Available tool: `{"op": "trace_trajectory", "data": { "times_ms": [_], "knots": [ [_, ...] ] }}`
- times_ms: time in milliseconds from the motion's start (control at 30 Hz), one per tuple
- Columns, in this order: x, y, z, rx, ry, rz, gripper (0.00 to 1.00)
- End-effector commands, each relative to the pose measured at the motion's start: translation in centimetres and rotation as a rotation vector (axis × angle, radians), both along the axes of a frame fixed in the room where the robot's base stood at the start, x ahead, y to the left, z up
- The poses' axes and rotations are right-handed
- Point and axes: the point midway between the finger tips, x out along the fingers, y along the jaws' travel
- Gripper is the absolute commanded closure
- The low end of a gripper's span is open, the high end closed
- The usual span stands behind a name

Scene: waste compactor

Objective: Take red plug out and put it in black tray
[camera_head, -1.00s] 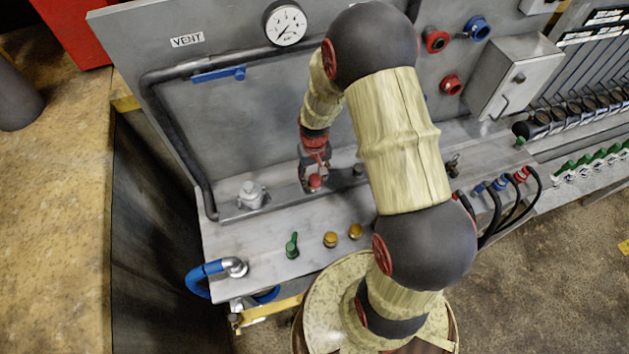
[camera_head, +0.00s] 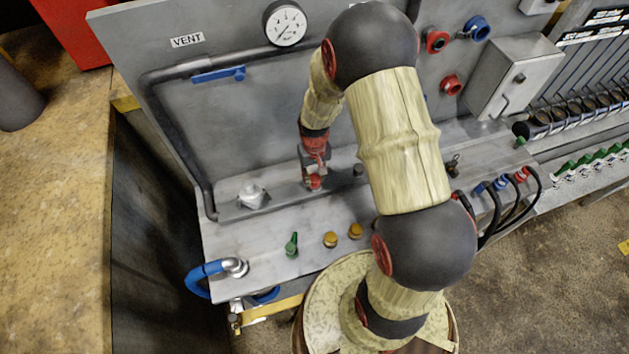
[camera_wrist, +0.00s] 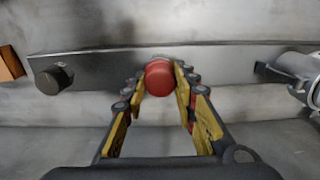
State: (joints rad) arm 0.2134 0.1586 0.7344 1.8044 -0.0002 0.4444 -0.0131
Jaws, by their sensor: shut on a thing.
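The red plug (camera_wrist: 160,78) sits between the fingertips of my gripper (camera_wrist: 160,85) in the wrist view, its round red end facing the camera. In the head view my gripper (camera_head: 314,180) is low over the grey metal bench, near the back panel, with the red plug (camera_head: 315,184) at its tip. The fingers are shut on the plug. I cannot tell whether the plug is still seated in a socket. I cannot make out a black tray in either view.
A silver fitting (camera_head: 252,195) stands left of my gripper and a dark knob (camera_head: 358,170) right of it. A green valve handle (camera_head: 291,244) and two yellow caps (camera_head: 330,239) are nearer the front edge. Black hoses (camera_head: 497,215) rise at right.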

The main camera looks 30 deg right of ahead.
Motion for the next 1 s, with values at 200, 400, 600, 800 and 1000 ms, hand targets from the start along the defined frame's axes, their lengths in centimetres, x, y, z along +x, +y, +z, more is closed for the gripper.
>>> {"op": "trace_trajectory", "data": {
  "times_ms": [200, 400, 600, 800, 1000],
  "knots": [
    [0.00, 0.02, 0.00, 0.000, 0.000, 0.000, 0.83],
    [0.00, 0.02, 0.00, 0.000, 0.000, 0.000, 0.94],
    [0.00, 0.02, 0.00, 0.000, 0.000, 0.028, 1.00],
    [0.00, 0.02, 0.01, 0.000, 0.000, 0.259, 1.00],
    [0.01, 0.03, 0.02, 0.000, 0.000, 0.434, 1.00]
  ]
}}
